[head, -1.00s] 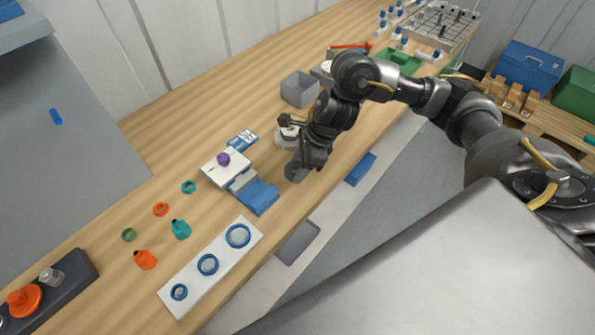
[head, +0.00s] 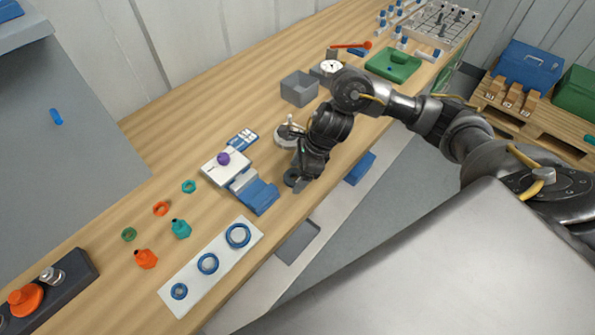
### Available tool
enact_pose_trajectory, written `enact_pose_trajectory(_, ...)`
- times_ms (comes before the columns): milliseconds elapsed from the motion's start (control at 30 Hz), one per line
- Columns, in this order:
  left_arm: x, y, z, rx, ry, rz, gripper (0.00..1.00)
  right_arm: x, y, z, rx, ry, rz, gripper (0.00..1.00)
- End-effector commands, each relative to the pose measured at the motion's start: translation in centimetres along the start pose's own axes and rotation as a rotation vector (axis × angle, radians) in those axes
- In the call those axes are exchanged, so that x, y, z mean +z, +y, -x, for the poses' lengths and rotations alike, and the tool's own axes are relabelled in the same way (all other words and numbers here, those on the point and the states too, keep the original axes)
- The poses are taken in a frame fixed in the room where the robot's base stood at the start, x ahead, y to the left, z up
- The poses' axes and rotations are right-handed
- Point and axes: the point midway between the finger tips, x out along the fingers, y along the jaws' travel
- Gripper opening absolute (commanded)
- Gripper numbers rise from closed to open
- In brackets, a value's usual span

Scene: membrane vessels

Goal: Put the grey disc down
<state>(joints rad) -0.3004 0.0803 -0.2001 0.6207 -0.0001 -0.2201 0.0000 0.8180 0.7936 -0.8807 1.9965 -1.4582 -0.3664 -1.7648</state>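The grey disc (head: 290,177) is small and dark, low at the tip of my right gripper (head: 299,182), just right of the blue stepped block. It looks close to flat, at or just above the wooden bench top. The gripper's fingers point down and overlap the disc's right side. The gripper body hides part of the disc and the gap between the fingers, so I cannot tell whether they still hold it. My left gripper is not in view.
A blue block (head: 258,197) and white block (head: 216,167) with a purple ball stand left of the gripper. A round grey device (head: 287,136) and grey bin (head: 299,89) are behind. A white plate (head: 190,285) with blue rings lies in front. The bench edge is close.

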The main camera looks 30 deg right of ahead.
Motion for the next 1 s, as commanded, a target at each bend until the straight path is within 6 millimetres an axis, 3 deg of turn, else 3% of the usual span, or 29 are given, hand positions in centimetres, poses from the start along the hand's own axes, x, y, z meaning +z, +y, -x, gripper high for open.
enact_pose_trajectory(367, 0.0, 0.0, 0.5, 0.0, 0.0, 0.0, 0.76, 0.1, -0.1, 0.6, -0.002, 0.0, 0.0, 0.74)
enact_pose_trajectory(800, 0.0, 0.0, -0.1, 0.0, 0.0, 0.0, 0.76, 0.1, -0.2, 9.2, -0.007, -0.001, 0.002, 0.74)
enact_pose_trajectory(1000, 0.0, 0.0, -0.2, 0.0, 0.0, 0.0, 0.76, 0.1, -0.1, 11.6, -0.003, 0.0, 0.001, 0.74)
